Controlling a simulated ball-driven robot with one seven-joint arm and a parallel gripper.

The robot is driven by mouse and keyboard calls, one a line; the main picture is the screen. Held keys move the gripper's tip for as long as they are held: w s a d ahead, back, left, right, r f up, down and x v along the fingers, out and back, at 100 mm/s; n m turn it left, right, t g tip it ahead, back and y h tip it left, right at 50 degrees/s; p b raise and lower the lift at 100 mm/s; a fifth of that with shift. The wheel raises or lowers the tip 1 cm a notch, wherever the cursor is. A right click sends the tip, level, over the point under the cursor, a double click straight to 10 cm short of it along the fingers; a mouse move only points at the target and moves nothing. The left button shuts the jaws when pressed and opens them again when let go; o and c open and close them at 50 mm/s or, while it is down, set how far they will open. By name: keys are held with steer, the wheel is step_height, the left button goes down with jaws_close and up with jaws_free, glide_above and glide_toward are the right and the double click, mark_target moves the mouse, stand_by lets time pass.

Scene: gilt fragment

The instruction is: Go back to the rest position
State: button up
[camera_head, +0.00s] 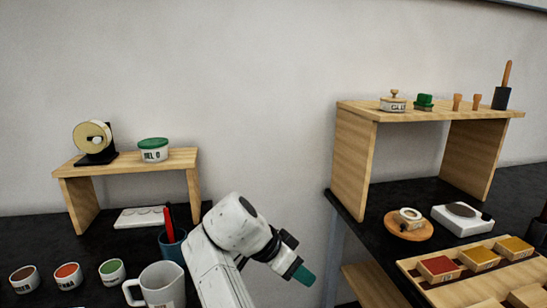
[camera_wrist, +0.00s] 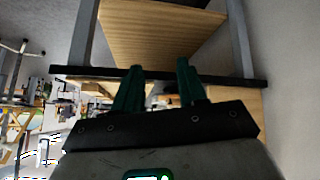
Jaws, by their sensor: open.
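My gripper (camera_head: 302,274) is raised in front of the gap between the two dark benches in the head view, with its green fingertips pointing down to the right. In the wrist view my gripper (camera_wrist: 160,82) shows two green fingers standing apart with nothing between them. It is open and empty, and touches nothing that I can see. My white arm rises from the bottom edge of the head view.
Left bench: a wooden riser (camera_head: 125,163), a blue cup (camera_head: 172,244), a white mug (camera_head: 160,286) close to my arm, and several small pots. Right bench: a tall wooden shelf (camera_head: 430,115), a round wooden board (camera_head: 408,229), a white scale (camera_head: 462,218) and a tray (camera_head: 408,266) of coloured blocks.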

steer(key=s+d+f+n+g+y+p, duration=0.25)
steer(key=s+d+f+n, duration=0.25)
steer(key=s+d+f, duration=1.2)
steer(key=s+d+n+y+p, duration=0.1)
steer(key=s+d+n+y, duration=0.1)
steer(key=s, duration=1)
steer(key=s+d+f+n+y+p, duration=0.1)
steer(key=s+d+n+y+p, duration=0.1)
steer(key=s, duration=1)
steer(key=shift+d+f+n+t, duration=0.3)
steer(key=shift+d+n, duration=0.3)
steer(key=shift+n, duration=0.4)
steer(key=shift+y, duration=0.25)
